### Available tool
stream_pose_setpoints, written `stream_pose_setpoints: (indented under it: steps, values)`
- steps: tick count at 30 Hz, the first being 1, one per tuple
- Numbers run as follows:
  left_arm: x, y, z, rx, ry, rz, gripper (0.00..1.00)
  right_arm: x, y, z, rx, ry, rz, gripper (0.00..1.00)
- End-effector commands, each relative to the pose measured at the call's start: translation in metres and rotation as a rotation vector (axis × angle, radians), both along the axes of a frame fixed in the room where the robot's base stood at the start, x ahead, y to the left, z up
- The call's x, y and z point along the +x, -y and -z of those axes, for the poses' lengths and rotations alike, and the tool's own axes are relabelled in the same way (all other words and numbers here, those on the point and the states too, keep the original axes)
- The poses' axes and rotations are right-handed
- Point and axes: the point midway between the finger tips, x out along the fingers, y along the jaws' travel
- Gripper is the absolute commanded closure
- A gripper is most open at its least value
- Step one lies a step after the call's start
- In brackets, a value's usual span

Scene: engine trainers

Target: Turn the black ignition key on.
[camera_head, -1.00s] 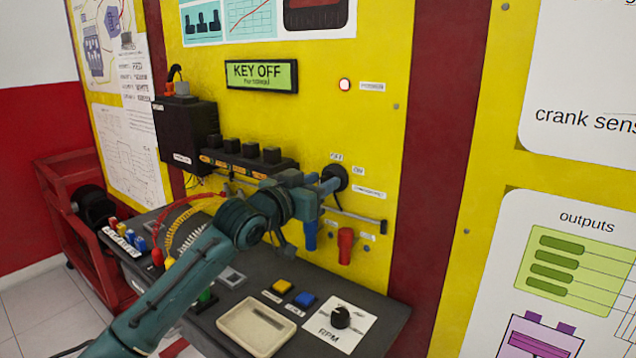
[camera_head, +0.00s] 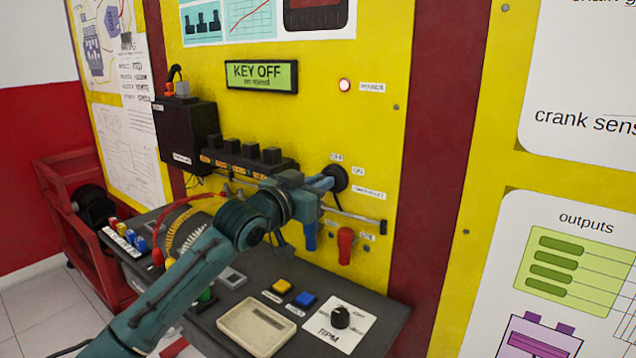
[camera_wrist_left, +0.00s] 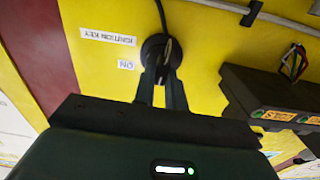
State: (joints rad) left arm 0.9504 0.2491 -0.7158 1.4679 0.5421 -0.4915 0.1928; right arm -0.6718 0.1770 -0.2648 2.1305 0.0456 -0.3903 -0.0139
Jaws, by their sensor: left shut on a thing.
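The black ignition key switch (camera_head: 338,178) is a round black piece on the yellow panel, beside the OFF and ON labels. In the left wrist view the round switch (camera_wrist_left: 160,48) shows with the thin key upright at its middle, next to the "ON" and "IGNITION KEY" labels. My left gripper (camera_head: 326,182) reaches it from the left, and its fingers (camera_wrist_left: 161,72) are shut on the key. The fingers partly hide the key. The display (camera_head: 261,76) reads "KEY OFF". My right gripper is not in view.
A grey rail (camera_head: 355,213) runs below the switch. Red (camera_head: 346,243) and blue (camera_head: 310,236) handles hang beneath it. A black box (camera_head: 186,133) and a row of black knobs stand to the left. The desk below holds a tray (camera_head: 256,328), buttons and an RPM dial (camera_head: 341,317).

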Motion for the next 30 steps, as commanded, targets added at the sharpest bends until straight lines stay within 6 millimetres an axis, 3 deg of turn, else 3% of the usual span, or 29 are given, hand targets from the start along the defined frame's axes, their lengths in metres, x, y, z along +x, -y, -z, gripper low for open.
stream_pose_setpoints:
  steps: [8, 30]
  values:
    - [-0.001, 0.001, -0.002, 0.144, 0.102, 0.000, 1.00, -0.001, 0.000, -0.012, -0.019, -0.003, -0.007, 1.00]
    - [-0.003, 0.005, 0.002, 0.673, 0.487, 0.001, 1.00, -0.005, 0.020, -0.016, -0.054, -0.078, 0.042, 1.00]
